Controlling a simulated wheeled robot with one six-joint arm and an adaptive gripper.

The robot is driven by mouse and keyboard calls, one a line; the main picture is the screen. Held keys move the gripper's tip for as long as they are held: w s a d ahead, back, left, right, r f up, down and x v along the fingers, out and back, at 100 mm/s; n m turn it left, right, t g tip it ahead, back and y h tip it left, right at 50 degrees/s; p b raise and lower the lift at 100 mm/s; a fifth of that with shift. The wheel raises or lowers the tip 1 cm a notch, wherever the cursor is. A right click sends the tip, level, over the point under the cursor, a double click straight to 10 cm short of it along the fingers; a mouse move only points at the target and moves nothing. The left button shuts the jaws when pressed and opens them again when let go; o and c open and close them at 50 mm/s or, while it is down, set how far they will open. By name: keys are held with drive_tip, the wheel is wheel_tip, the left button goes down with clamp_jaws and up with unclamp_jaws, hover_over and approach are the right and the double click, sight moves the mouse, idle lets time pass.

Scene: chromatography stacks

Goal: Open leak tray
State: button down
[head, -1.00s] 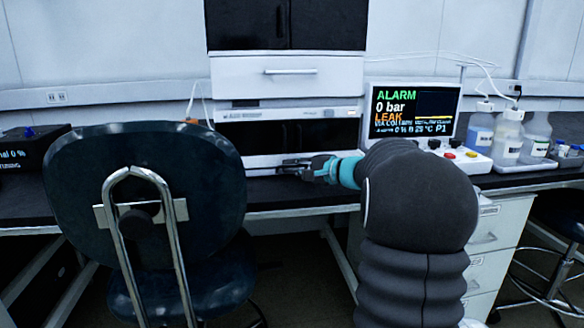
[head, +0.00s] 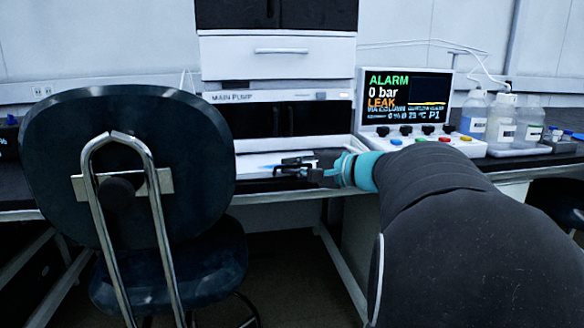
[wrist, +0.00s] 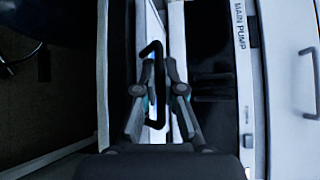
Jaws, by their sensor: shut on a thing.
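The leak tray (head: 248,161) is a shallow white drawer at the bottom of the main pump unit (head: 275,97). It stands out from the stack, and a light blue patch shows inside it. My gripper (head: 283,168) is at its front, shut on the dark tray handle. In the wrist view my gripper (wrist: 158,72) has one finger on each side of the black bar handle (wrist: 156,110). The white and bluish tray interior (wrist: 151,25) shows beside the handle. The fingers and my arm hide part of the tray's front and right side.
A dark chair (head: 125,150) stands close at the left. A control box with a screen (head: 406,100) reads ALARM, 0 bar, LEAK. Several bottles (head: 502,118) stand at the right. A drawer with a bar handle (head: 281,51) is above the pump. The bench edge runs below the tray.

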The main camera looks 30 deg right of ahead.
drive_tip(key=c, duration=1.3)
unclamp_jaws()
drive_tip(key=shift+o, duration=0.2)
drive_tip(key=shift+d, duration=0.1)
drive_tip(key=v, duration=1.2)
